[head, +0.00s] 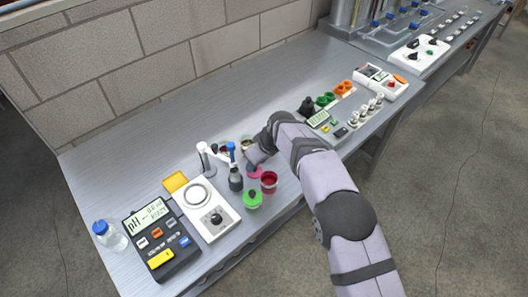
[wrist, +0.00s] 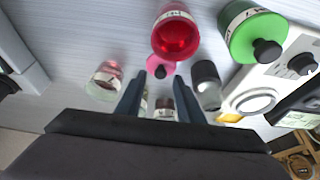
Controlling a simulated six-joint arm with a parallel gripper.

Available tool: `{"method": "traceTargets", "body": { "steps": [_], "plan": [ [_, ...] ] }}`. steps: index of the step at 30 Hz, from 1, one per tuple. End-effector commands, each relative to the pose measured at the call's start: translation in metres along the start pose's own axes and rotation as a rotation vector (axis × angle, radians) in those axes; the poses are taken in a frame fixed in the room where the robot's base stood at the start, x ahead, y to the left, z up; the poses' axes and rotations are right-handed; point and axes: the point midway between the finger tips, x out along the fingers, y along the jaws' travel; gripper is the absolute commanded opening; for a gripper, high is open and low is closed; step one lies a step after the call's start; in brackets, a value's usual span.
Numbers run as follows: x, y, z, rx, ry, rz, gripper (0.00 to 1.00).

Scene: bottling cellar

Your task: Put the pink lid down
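The pink lid (wrist: 160,64), a pink disc with a dark knob, shows just beyond my fingertips in the wrist view. It appears to lie on the bench beside the open red jar (wrist: 176,38). In the head view the pink lid (head: 255,172) is partly hidden by my gripper (head: 250,164). In the wrist view my gripper (wrist: 159,78) has its two fingers apart, with a clear gap on each side of the knob. No contact with the lid shows. The red jar also shows in the head view (head: 269,183).
A green-lidded jar (head: 252,200), a dark bottle (head: 235,180) and a white scale (head: 208,212) stand close by. A pH meter (head: 160,242) is at the left. Several small vessels crowd behind my gripper. The bench (head: 125,170) is bare towards the wall.

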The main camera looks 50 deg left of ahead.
Motion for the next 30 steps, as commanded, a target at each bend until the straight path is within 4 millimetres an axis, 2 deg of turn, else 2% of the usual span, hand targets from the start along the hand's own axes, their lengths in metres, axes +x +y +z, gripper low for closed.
{"method": "traceTargets", "body": {
  "steps": [12, 18, 24, 30],
  "plan": [
    [-0.065, 0.0, 0.0, 0.0, 0.003, 0.001, 0.34],
    [-0.089, 0.001, 0.0, 0.0, 0.002, 0.001, 0.34],
    [-0.099, 0.0, 0.001, 0.0, -0.001, 0.0, 0.34],
    [-0.1, 0.0, 0.001, 0.001, -0.001, 0.0, 0.34]
  ]
}}
